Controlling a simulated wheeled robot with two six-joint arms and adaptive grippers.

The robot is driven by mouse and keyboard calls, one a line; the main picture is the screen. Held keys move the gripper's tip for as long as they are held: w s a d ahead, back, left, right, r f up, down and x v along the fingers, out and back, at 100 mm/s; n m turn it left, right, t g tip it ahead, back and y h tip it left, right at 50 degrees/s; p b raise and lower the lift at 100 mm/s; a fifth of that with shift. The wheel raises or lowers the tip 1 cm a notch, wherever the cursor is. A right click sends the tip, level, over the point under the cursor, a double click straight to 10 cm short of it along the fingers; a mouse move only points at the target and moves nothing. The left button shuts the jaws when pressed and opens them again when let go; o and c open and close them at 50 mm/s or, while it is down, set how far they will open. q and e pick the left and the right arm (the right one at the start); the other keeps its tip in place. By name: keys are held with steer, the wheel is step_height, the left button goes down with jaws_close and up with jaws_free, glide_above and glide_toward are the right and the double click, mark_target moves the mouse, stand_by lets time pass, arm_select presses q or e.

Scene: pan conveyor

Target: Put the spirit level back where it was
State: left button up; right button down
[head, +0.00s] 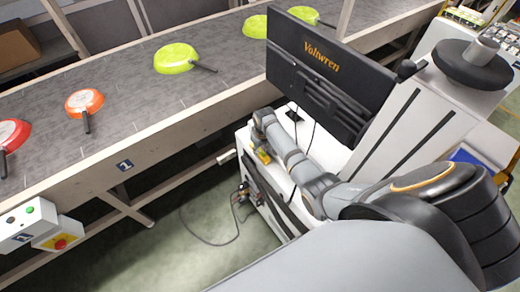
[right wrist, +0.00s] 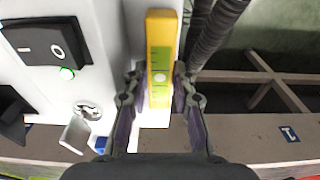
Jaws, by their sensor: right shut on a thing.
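The yellow spirit level (right wrist: 160,60) with green windows is between the two fingers of my right gripper (right wrist: 157,78) in the right wrist view. The fingers are shut on its sides, and its far end reaches out past the fingertips, in front of a white cabinet face. In the head view the spirit level (head: 263,156) is a small yellow piece below my right wrist, beside the white cabinet (head: 243,150). The fingers are hard to make out there. I cannot tell whether the level touches the cabinet. My left gripper is not in view.
A conveyor (head: 135,105) carries several red, orange and green pans. A black monitor (head: 325,80) stands beyond my right arm. Cables hang near the cabinet.

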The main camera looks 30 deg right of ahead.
mark_target(262, 154)
steer(key=shift+f, duration=0.15)
steer(key=c, duration=1)
jaws_free()
steer(key=shift+w+d, duration=0.1)
steer(key=shift+r, duration=0.4)
steer(key=shift+s+r, duration=0.25)
steer(key=shift+r, duration=1.6)
steer(key=shift+s+r, duration=0.3)
steer(key=shift+r, duration=1.6)
steer(key=shift+s+r, duration=0.25)
steer(key=shift+r, duration=1.6)
steer(key=shift+r, duration=0.1)
